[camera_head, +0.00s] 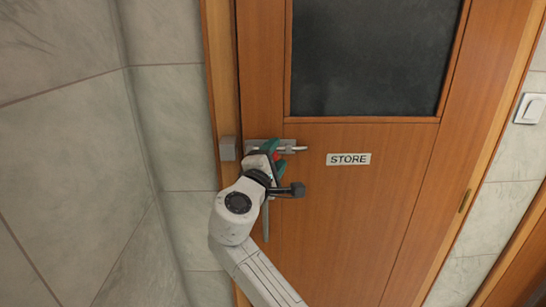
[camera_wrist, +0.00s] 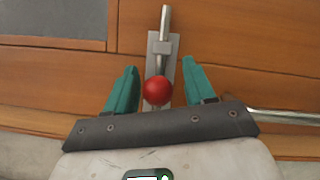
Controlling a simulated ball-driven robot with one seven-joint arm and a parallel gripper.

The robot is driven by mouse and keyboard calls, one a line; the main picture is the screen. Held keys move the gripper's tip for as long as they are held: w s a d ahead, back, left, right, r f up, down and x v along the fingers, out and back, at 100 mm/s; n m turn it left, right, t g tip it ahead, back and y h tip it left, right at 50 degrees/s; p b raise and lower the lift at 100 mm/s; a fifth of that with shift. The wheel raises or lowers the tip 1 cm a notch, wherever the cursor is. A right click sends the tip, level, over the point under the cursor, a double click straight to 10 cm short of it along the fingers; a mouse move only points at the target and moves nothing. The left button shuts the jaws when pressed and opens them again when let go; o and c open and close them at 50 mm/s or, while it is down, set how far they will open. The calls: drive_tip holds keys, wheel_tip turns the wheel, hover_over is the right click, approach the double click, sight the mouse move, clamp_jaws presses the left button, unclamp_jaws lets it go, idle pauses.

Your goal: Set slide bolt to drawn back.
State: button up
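The slide bolt's metal plate (camera_head: 259,144) is on the left side of the wooden door, and its rod (camera_head: 299,149) sticks out to the right of the plate. In the wrist view the rod (camera_wrist: 165,24) runs upward from the plate (camera_wrist: 174,62), and the round red knob (camera_wrist: 158,91) is near the plate's lower end. My gripper (camera_head: 277,153) is at the bolt. In the wrist view my gripper (camera_wrist: 160,80) is open, its teal fingers on either side of the knob with gaps between.
A grey keeper block (camera_head: 227,148) sits on the door frame left of the bolt. A long metal handle (camera_head: 265,221) is below the bolt, close to my arm. The STORE sign (camera_head: 349,159) and dark window (camera_head: 370,55) are on the door. A tiled wall (camera_head: 70,170) stands at left.

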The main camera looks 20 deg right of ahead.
drive_tip(key=shift+a, duration=0.15)
drive_tip(key=shift+s+a, duration=0.15)
drive_tip(key=shift+s, duration=0.05)
drive_tip(key=b+v, duration=0.2)
drive_tip(key=v, duration=0.8)
drive_tip(key=shift+s, duration=0.15)
drive_tip(key=s+d+f+m+g+y, duration=0.25)
drive_tip(key=s+d+f, duration=0.2)
drive_tip(key=f, duration=0.45)
drive_tip(key=s+d+f+m+g+y, duration=0.25)
drive_tip(key=s+f, duration=0.25)
drive_tip(key=f, duration=0.4)
drive_tip(key=s+d+f+m+g+y, duration=0.1)
drive_tip(key=s+d+f+m+g, duration=0.25)
drive_tip(key=f, duration=0.55)
drive_tip(key=s+f+m+g+y, duration=0.1)
drive_tip(key=s+f, duration=0.3)
drive_tip(key=s, duration=0.5)
drive_tip(key=s+d+f+m+g+y, duration=0.1)
drive_tip(key=s+f+m+g+y, duration=0.1)
drive_tip(key=s, duration=0.7)
drive_tip(key=s+d+f+m+g+y, duration=0.1)
drive_tip(key=s+f+m+y, duration=0.1)
drive_tip(key=s+f, duration=0.4)
drive_tip(key=shift+s+d+g+y, duration=0.1)
drive_tip(key=shift+s+g+y, duration=0.15)
drive_tip(key=shift+s, duration=0.6)
drive_tip(key=shift+s+d+g+y, duration=0.15)
drive_tip(key=shift+s+y, duration=0.2)
drive_tip(key=shift+s, duration=0.55)
